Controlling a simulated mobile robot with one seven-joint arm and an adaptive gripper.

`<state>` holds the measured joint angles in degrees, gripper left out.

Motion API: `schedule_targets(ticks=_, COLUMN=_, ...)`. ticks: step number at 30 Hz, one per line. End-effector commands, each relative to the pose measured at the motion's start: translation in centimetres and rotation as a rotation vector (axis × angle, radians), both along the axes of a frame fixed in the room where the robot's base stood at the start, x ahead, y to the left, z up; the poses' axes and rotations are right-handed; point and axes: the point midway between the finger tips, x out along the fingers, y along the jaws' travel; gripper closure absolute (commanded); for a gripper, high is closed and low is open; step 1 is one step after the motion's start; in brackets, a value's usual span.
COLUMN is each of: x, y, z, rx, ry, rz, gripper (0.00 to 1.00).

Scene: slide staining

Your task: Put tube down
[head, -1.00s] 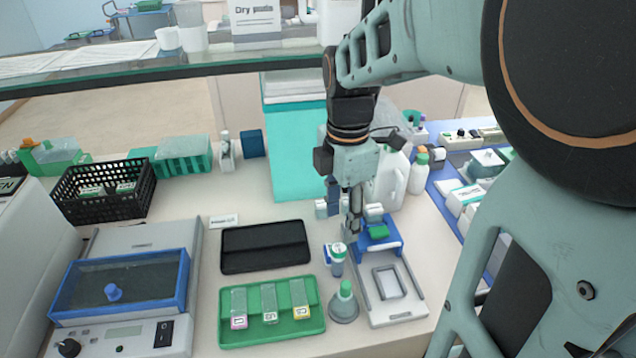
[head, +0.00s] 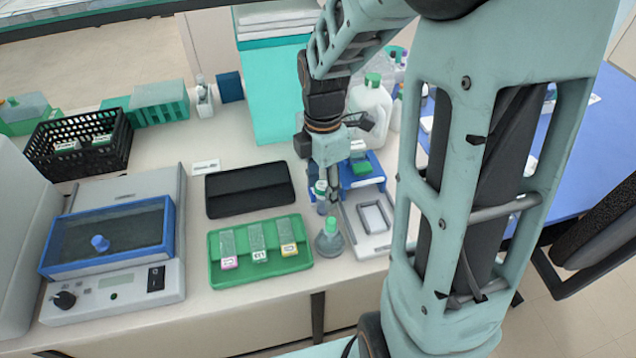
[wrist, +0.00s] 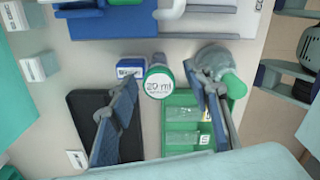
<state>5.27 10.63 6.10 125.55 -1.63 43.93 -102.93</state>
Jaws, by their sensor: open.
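The tube (head: 323,193), with a blue-grey body and a white cap edged in green, stands upright on the bench between the black mat and the white tray. In the wrist view its cap (wrist: 158,83) faces the camera and reads "20 ml". My gripper (head: 328,180) is low at the tube. In the wrist view my gripper (wrist: 160,76) is open, with one finger on each side of the tube and visible gaps between. The tube's base is hidden in the wrist view.
A green-capped flask (head: 329,240) stands close in front of the tube. A green tray (head: 300,258) holds three slides, beside a black mat (head: 249,188). A blue stand (head: 372,178) and white tray (head: 379,240) are at right.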

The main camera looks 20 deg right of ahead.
Motion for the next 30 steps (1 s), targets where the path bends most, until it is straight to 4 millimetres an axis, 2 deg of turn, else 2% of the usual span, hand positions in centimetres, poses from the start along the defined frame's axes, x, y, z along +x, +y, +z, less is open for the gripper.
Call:
schedule_targets(ticks=5, x=0.0, y=0.0, z=0.0, rx=0.0, ry=-0.001, rz=0.0, gripper=0.55)
schedule_targets(ticks=17, x=0.0, y=0.0, z=0.0, rx=0.0, ry=-0.001, rz=-0.001, gripper=0.98)
schedule_targets(ticks=25, x=0.1, y=0.0, z=0.2, rx=0.001, ry=-0.002, rz=-0.001, gripper=0.98)
schedule_targets(ticks=30, x=0.2, y=0.4, z=1.0, rx=0.001, ry=-0.002, rz=-0.001, gripper=0.98)
